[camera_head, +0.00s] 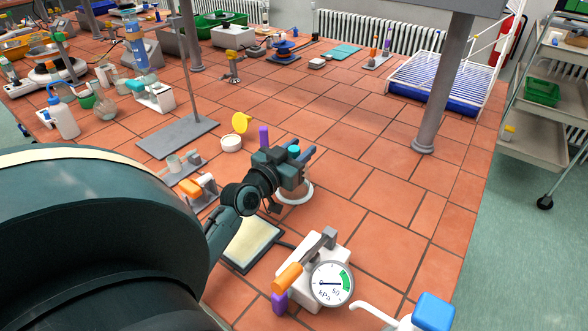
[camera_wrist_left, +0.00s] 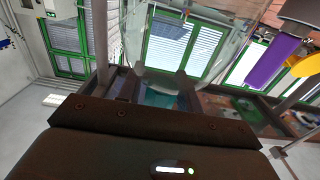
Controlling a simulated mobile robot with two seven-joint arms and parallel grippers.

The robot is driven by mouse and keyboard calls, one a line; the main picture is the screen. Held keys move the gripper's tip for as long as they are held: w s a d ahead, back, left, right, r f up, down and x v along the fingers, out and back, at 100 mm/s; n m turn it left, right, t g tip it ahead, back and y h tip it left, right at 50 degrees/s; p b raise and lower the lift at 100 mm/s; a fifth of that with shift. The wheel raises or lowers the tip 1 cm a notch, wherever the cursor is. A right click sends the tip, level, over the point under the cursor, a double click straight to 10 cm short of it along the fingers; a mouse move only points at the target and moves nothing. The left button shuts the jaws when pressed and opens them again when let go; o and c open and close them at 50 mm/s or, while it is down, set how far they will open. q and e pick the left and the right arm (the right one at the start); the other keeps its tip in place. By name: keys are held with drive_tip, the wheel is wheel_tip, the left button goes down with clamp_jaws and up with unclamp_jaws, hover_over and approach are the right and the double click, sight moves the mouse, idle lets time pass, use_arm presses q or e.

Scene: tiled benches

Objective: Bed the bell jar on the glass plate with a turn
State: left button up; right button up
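My left gripper (camera_head: 294,172) reaches in from the lower left, above the tiled bench. In the left wrist view its two fingers (camera_wrist_left: 158,88) close around a teal part (camera_wrist_left: 160,97), apparently the knob of the clear bell jar (camera_wrist_left: 195,50). The glass spreads out beyond the fingertips. In the head view a pale round rim (camera_head: 298,197) shows just beneath the gripper; I cannot tell whether it is the jar's foot or the glass plate. The gripper hides most of this spot, so contact between jar and plate cannot be judged. My right gripper is not seen.
A pressure gauge (camera_head: 331,284) on a white block stands in front, near a cream pad (camera_head: 252,241) in a dark frame. A purple object (camera_head: 264,137) and an open white pot (camera_head: 232,143) with yellow lid stand behind. Bench to the right is clear up to a grey post (camera_head: 442,85).

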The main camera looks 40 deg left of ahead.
use_arm(q)
clamp_jaws()
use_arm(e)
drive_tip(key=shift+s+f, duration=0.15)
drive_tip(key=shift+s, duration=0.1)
use_arm(q)
drive_tip(key=shift+r, duration=0.1)
drive_tip(key=shift+r, duration=0.4)
wheel_tip(320, 180, up, 9)
drive_tip(key=p, duration=0.1)
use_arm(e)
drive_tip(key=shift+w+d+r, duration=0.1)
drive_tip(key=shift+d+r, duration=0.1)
use_arm(q)
drive_tip(key=shift+r, duration=0.1)
drive_tip(key=shift+c, duration=1.4)
unclamp_jaws()
clamp_jaws()
